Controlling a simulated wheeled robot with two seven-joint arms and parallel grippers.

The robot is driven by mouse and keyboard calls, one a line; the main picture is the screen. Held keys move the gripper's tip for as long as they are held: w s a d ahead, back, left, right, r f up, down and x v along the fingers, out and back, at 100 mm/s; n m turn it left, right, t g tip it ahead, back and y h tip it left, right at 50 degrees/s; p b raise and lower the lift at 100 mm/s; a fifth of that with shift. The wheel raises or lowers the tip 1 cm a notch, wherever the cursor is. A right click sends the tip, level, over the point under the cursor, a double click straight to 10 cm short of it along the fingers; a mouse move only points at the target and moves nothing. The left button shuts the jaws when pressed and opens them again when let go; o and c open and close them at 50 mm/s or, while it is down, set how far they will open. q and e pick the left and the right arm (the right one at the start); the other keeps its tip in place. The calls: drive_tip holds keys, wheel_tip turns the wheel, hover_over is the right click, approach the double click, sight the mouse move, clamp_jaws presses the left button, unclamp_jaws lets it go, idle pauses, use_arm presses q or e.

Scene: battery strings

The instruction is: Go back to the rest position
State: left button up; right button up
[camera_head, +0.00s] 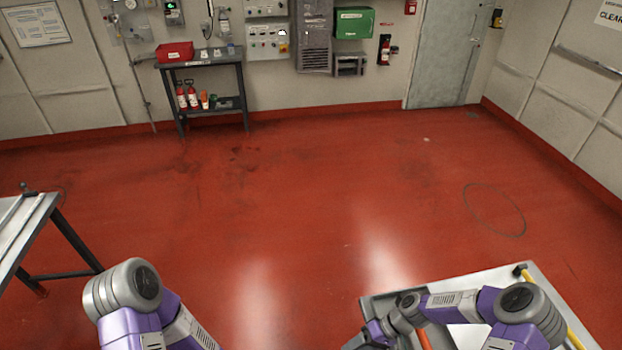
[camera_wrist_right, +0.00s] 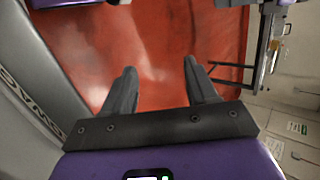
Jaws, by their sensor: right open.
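My right gripper (camera_wrist_right: 159,68) is open in the right wrist view, with its two dark fingers apart. Only red floor shows between and beyond the fingers, and nothing is held. In the head view my right arm bends to the left over a light-topped table at the bottom right, and its gripper end is low in the picture and hard to make out. My left arm stands at the bottom left of the head view. Its gripper is below the picture's edge.
The light-topped table (camera_head: 493,280) lies under my right arm. Another table (camera_head: 22,222) stands at the left edge. A dark shelf table (camera_head: 212,100) with a red bin (camera_head: 175,53) stands by the far wall. The red floor (camera_head: 290,210) between is clear.

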drive_tip(key=s+a+f+m+t+h+b, duration=0.1)
drive_tip(key=s+a+f+m+h+b, duration=0.15)
drive_tip(key=a, duration=0.25)
drive_tip(key=s+a+f+m+t+h+b, duration=0.1)
drive_tip(key=a+f, duration=0.2)
drive_tip(key=a, duration=0.2)
drive_tip(key=s+d+f+t+h+b, duration=0.1)
drive_tip(key=s+d+f+h, duration=0.1)
drive_tip(key=s+d, duration=0.2)
drive_tip(key=shift+s+f, duration=0.25)
drive_tip(key=shift+s, duration=0.05)
